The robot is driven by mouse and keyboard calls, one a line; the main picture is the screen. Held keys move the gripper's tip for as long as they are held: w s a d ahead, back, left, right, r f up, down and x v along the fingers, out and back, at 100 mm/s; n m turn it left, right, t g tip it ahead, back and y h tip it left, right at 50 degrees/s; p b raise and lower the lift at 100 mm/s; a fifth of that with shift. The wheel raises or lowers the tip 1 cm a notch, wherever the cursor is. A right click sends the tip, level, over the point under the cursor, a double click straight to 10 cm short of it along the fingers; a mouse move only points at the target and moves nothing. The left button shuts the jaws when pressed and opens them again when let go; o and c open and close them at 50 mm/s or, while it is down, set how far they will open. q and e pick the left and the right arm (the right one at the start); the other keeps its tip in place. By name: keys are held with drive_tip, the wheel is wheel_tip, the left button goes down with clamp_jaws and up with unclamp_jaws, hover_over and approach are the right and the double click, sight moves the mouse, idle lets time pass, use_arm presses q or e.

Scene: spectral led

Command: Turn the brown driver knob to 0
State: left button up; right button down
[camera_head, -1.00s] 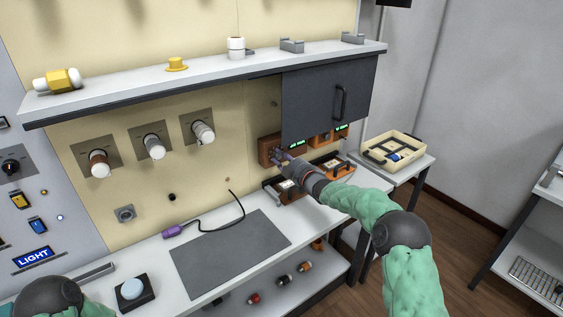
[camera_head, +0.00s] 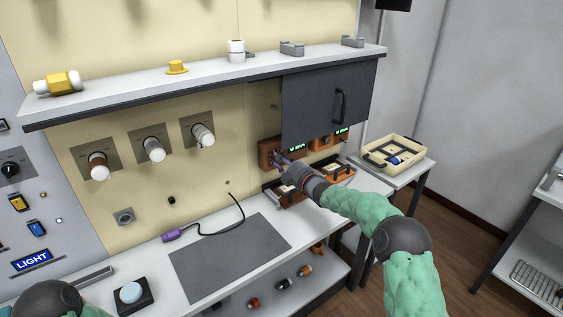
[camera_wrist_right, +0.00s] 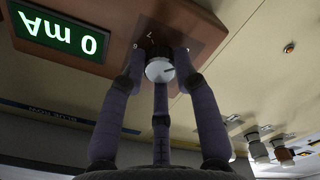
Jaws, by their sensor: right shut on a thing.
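The brown driver (camera_head: 266,150) is a box on the back wall, left of the dark cabinet door. In the right wrist view its brown face (camera_wrist_right: 185,22) appears upside down, with a green display (camera_wrist_right: 62,34) reading 0 mA. Its round pale-grey knob (camera_wrist_right: 159,70) has a dark pointer line toward picture right; small scale marks beside it are partly hidden by fingers. My right gripper (camera_head: 284,158) reaches the driver's front. Its purple-grey fingers (camera_wrist_right: 160,64) are shut around the knob. In the head view the fingers hide the knob. My left gripper is out of view.
A second orange-brown driver (camera_head: 324,139) sits right of it, partly behind the dark cabinet door (camera_head: 328,100). Orange-and-black items (camera_head: 338,174) lie below on the worktop. A shelf (camera_head: 210,76) overhangs the bench.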

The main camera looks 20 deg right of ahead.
drive_tip(key=shift+f, duration=0.45)
drive_tip(key=c, duration=1)
unclamp_jaws()
drive_tip(key=shift+o, duration=0.3)
drive_tip(key=shift+d+r, duration=0.1)
drive_tip(key=shift+r, duration=0.2)
drive_tip(key=shift+s, duration=0.1)
drive_tip(key=v, duration=1.1)
drive_tip(key=shift+s+d, duration=0.15)
drive_tip(key=shift+s, duration=0.25)
